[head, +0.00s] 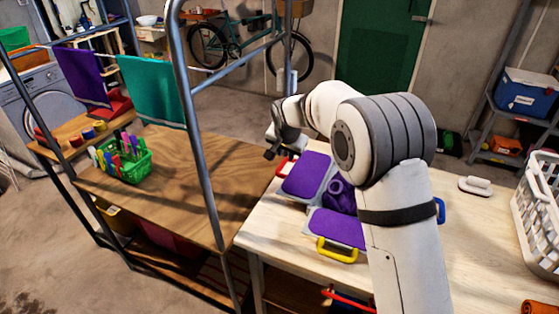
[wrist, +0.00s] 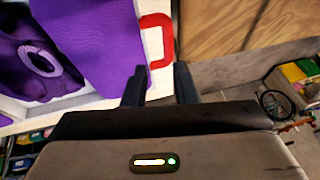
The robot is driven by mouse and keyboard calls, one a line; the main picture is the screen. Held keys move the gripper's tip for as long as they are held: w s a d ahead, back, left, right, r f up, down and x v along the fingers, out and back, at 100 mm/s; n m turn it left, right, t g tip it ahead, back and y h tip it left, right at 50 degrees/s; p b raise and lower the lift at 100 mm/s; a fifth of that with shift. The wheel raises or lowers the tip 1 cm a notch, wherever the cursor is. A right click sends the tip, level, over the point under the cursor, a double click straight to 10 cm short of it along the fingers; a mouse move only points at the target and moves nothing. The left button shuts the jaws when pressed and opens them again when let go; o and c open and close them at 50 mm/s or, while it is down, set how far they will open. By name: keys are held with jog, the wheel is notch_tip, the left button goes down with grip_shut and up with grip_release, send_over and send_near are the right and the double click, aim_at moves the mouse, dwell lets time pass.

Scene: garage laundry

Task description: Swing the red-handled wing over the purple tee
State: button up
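A pale folding board lies on the light wooden table. Its wing with the red handle (head: 285,167) is on the far left side, with a purple surface (head: 307,175) and a pale rim. The red handle also shows in the wrist view (wrist: 166,40). The purple tee (head: 341,197) is right of this wing, its round collar showing in the wrist view (wrist: 42,62); my arm hides part of it. My gripper (head: 270,151) is open by the red handle, and its fingertips (wrist: 158,78) point at it. I cannot tell if they touch it.
A yellow handle (head: 337,250) is on the board's front wing and a blue handle (head: 441,210) on its right. A metal rack post (head: 200,140) stands left of the table. A white basket (head: 540,205) and a brush-like white object (head: 476,185) are right.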

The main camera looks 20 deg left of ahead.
aim_at(281, 166)
jog(key=shift+w+a+f, duration=0.1)
jog(key=shift+a+f, duration=0.25)
jog(key=shift+a, duration=0.3)
jog(key=shift+w+a+f, duration=0.1)
jog(key=shift+a+f, duration=0.1)
jog(key=shift+f, duration=0.1)
jog(key=p+x, duration=0.1)
jog(key=x, duration=0.6)
jog(key=shift+w+d+p, duration=0.1)
jog(key=shift+p, duration=0.2)
jog(key=shift+c, duration=0.6)
grip_shut()
